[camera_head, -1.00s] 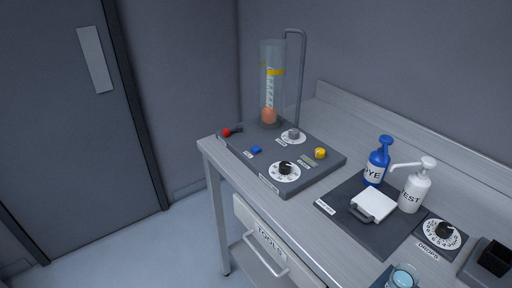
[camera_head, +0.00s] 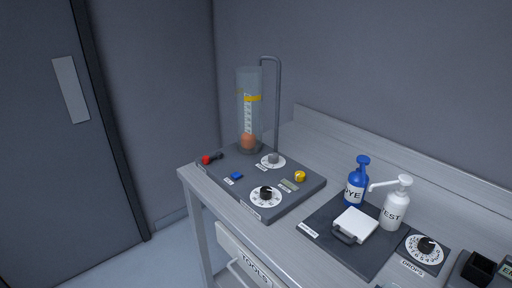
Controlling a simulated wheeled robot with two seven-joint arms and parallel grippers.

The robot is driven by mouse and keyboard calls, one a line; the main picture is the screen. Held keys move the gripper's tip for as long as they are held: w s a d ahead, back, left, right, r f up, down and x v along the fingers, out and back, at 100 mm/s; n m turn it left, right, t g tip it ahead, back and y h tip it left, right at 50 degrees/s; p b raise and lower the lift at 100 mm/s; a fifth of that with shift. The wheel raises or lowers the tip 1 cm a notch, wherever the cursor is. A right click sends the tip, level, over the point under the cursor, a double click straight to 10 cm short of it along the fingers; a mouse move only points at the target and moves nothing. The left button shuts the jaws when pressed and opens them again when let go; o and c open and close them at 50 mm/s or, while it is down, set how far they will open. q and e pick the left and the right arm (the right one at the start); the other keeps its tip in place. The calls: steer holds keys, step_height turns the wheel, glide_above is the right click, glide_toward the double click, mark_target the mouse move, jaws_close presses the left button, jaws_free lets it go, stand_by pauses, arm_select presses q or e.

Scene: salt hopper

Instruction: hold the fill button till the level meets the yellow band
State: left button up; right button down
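A clear upright cylinder (camera_head: 242,112) stands at the back of a dark control panel (camera_head: 284,199) on the grey bench. It has a yellow band (camera_head: 252,98) near its upper part, a white scale (camera_head: 248,115) below that, and an orange fill or ball (camera_head: 248,142) at its bottom, well below the band. The panel carries a blue button (camera_head: 236,175), a yellow knob (camera_head: 300,176), a red-ended lever (camera_head: 207,160), a black dial (camera_head: 265,192) and a grey knob (camera_head: 273,158). Which one is the fill button I cannot read. Neither of my grippers shows.
To the right, a dark mat (camera_head: 318,235) bears a blue DYE bottle (camera_head: 356,182), a white TEST pump bottle (camera_head: 396,205) and a white lidded box (camera_head: 354,225). A DROPS dial (camera_head: 425,247) sits farther right. A TOOLS drawer (camera_head: 243,250) is under the bench's front edge.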

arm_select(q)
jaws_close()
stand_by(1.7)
